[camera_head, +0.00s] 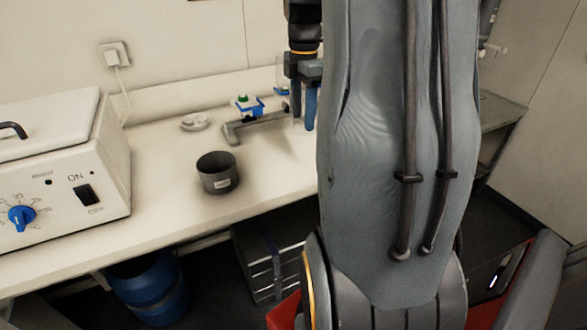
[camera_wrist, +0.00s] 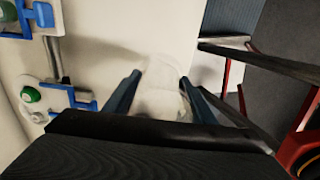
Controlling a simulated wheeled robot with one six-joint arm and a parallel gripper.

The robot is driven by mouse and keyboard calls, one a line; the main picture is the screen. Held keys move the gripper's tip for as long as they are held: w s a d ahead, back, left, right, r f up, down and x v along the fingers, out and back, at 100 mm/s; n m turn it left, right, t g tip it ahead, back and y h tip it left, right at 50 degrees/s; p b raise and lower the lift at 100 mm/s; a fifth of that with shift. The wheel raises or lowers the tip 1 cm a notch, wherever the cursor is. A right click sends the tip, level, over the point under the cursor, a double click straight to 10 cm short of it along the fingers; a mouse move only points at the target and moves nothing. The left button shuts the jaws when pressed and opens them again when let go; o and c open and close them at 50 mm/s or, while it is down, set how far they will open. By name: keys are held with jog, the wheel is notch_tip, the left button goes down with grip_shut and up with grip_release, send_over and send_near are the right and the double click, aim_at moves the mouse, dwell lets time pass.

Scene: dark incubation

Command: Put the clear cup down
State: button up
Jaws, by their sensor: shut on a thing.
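The clear cup (camera_wrist: 160,92) is between the two blue fingers of my gripper (camera_wrist: 161,78) in the wrist view, and the fingers are shut on it. It is see-through and faint against the white bench (camera_wrist: 105,40). In the head view my gripper (camera_head: 303,122) points down over the back part of the bench (camera_head: 262,190), beside my arm. The cup is hard to make out there. I cannot tell whether its bottom touches the bench.
A metal stand (camera_head: 255,122) with a blue holder (camera_head: 250,107) is close left of my gripper. The front bench between pot and arm is clear.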

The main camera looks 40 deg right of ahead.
aim_at(299, 120)
jog(key=f+b, duration=0.1)
jog(key=w+f+b, duration=0.1)
jog(key=shift+w+f, duration=0.15)
jog(key=shift+f, duration=0.25)
notch_tip(299, 120, down, 10)
jog(key=shift+r+p, duration=0.1)
jog(key=shift+p, duration=0.95)
jog(key=o, duration=1.1)
jog(key=shift+c, duration=0.2)
notch_tip(299, 120, up, 12)
jog(key=shift+b, duration=1.25)
jog(key=s+a+f+m, duration=0.3)
jog(key=a+f+m, duration=0.1)
jog(key=a, duration=0.5)
jog(key=s+a+f+m, duration=0.3)
jog(key=a+m, duration=0.3)
jog(key=a, duration=0.4)
jog(key=s+a+f+m+t, duration=0.1)
jog(key=s+a+f+m, duration=0.2)
jog(key=a, duration=0.6)
jog(key=shift+s+a+f+m, duration=0.2)
jog(key=shift+f+m, duration=0.65)
jog(key=shift+m, duration=0.35)
